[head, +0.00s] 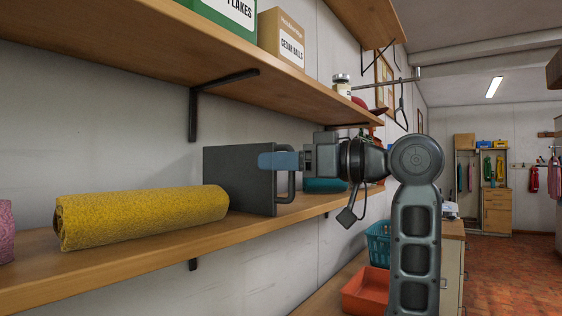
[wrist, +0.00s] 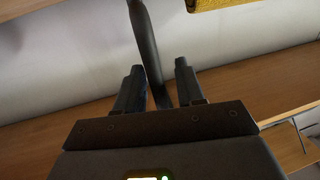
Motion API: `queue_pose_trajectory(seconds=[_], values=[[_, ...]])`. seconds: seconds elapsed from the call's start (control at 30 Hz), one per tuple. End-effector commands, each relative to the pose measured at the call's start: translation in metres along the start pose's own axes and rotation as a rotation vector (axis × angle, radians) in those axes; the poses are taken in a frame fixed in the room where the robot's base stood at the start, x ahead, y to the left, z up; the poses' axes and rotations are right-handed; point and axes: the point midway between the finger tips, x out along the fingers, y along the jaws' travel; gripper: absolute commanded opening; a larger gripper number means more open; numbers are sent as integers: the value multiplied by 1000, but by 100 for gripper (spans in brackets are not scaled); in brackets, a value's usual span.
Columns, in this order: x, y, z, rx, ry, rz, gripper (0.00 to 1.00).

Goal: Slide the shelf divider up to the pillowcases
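The shelf divider (head: 235,178) is a dark grey upright panel with a loop handle (head: 291,186) on its right side, standing on the lower shelf. My gripper (head: 279,161) is at the handle side, its blue fingers overlapping the panel's right edge. In the wrist view, my gripper's two fingers (wrist: 160,88) are apart, with a dark bar (wrist: 145,45) of the divider between them and a gap on the right. No thing is clearly recognisable as pillowcases; a pink cloth (head: 6,232) is cut off at the left edge.
The lower shelf (head: 130,262) has bare wood in front of the roll. An upper shelf (head: 110,52) on black brackets (head: 194,112) holds boxes above. A teal item (head: 322,185) sits behind my gripper. Teal and orange baskets (head: 366,290) stand lower right.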

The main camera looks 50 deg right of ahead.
Motion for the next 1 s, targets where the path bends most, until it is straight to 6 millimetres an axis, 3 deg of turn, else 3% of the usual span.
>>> queue_pose_trajectory(seconds=[0.07,0.47,0.83,1.0], values=[[0,0,0,0,0,0,37],[0,-2,0,-1,0,-4,0],[0,-4,0,-3,-1,-10,0],[-2,6,0,-1,-1,-8,0]])
